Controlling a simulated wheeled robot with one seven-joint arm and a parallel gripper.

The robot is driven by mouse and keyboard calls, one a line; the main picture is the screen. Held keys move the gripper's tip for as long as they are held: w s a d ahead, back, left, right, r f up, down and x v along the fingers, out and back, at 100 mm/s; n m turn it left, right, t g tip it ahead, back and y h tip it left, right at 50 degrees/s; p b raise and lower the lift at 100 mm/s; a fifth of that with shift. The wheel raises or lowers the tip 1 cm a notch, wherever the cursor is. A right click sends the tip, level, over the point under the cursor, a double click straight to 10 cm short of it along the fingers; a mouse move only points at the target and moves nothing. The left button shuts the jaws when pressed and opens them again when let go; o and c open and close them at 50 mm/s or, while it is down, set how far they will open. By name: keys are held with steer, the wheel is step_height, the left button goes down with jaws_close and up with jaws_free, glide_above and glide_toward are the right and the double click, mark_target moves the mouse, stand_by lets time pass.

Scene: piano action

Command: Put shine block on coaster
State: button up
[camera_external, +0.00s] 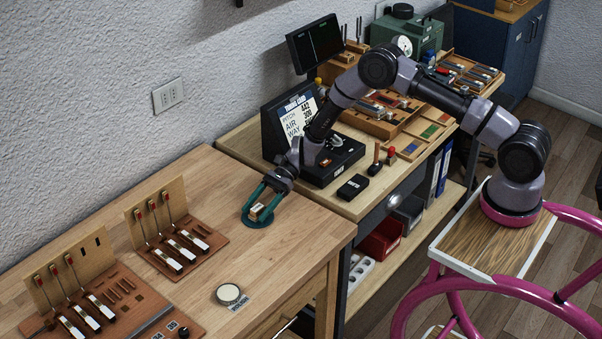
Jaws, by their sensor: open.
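The fingers partly hide the block and the disc. The view is too small to tell whether a finger touches the block.
Brown racks with key-action parts (175,250) stand left of the disc. A round white-topped item (229,294) with a label lies towards the front. A black display stand (297,120) is on the adjoining bench. Bare wood lies right of the disc.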

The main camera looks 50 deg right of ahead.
steer(key=v, duration=1.2)
steer(key=s+d+r+n+h, duration=0.25)
steer(key=s+r, duration=0.25)
steer(key=r, duration=0.4)
steer(key=s+d+r+n+t+h, duration=0.1)
steer(key=s+d+r+n, duration=0.25)
steer(key=r, duration=0.65)
steer(key=s+d+r+n+h, duration=0.25)
steer(key=s+r, duration=0.25)
steer(key=r, duration=0.4)
steer(key=s+d+r+n+t+h, duration=0.1)
steer(key=s+d+r+t, duration=0.1)
steer(key=s, duration=0.5)
steer(key=s+d+r+n+t+h, duration=0.2)
steer(key=s+d+r, duration=0.3)
steer(key=s, duration=0.3)
steer(key=s+d+r+n+t+h, duration=0.2)
steer(key=s+d, duration=0.3)
steer(key=s, duration=0.3)
steer(key=shift+r, duration=0.8)
steer(key=shift+d, duration=0.1)
